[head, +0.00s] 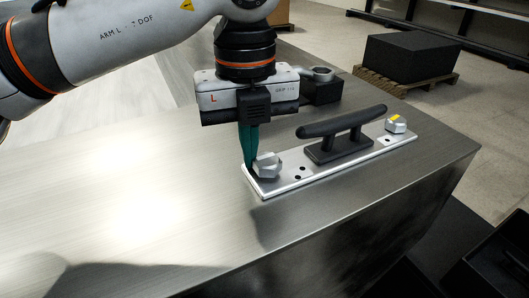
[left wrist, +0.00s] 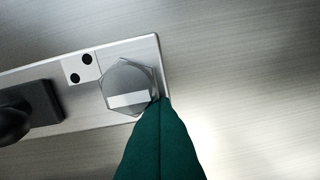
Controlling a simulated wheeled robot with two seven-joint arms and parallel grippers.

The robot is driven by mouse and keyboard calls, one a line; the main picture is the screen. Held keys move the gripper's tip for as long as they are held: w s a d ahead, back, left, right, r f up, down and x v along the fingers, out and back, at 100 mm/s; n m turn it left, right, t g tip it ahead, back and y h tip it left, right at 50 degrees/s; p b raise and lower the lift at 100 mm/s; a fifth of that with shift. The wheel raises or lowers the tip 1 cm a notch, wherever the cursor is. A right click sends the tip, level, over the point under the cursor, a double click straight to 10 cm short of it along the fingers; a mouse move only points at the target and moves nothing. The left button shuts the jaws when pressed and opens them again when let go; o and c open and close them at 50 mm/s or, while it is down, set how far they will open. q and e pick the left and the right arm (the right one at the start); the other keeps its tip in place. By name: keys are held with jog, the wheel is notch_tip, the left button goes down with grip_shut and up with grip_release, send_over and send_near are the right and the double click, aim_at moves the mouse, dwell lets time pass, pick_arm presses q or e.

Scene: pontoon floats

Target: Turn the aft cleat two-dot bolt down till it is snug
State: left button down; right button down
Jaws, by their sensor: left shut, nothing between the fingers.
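The two-dot bolt (head: 267,165) has a grey hex head and sits at the near left end of the cleat's silver base plate (head: 293,180). In the left wrist view the bolt head (left wrist: 124,78) bears a white stripe, and two black dots (left wrist: 80,68) mark the plate beside it. The black cleat (head: 342,122) stands mid-plate. My left gripper (head: 250,170) points down, its green fingers shut and empty. The fingertips (left wrist: 162,102) are right beside the bolt head; I cannot tell if they touch it. My right gripper is not in view.
A second hex bolt (head: 396,125) with a yellow mark sits at the plate's far right end. A dark block with a grey ring (head: 321,80) stands behind my gripper. The metal top (head: 130,190) is clear at left. A black block (head: 410,57) rests on a pallet beyond.

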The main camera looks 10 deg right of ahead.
pick_arm(q)
jog(key=shift+s+d+f+m, duration=0.1)
jog(key=shift+s+d+m, duration=0.15)
jog(key=shift+m, duration=0.55)
jog(key=shift+f, duration=0.1)
jog(key=shift+m, duration=0.7)
jog(key=m+p, duration=0.1)
jog(key=m, duration=0.2)
jog(key=shift+m+p, duration=0.3)
jog(key=shift+m, duration=0.7)
jog(key=m, duration=0.3)
jog(key=shift+s, duration=0.1)
jog(key=shift+m+p, duration=0.35)
jog(key=shift+m, duration=0.75)
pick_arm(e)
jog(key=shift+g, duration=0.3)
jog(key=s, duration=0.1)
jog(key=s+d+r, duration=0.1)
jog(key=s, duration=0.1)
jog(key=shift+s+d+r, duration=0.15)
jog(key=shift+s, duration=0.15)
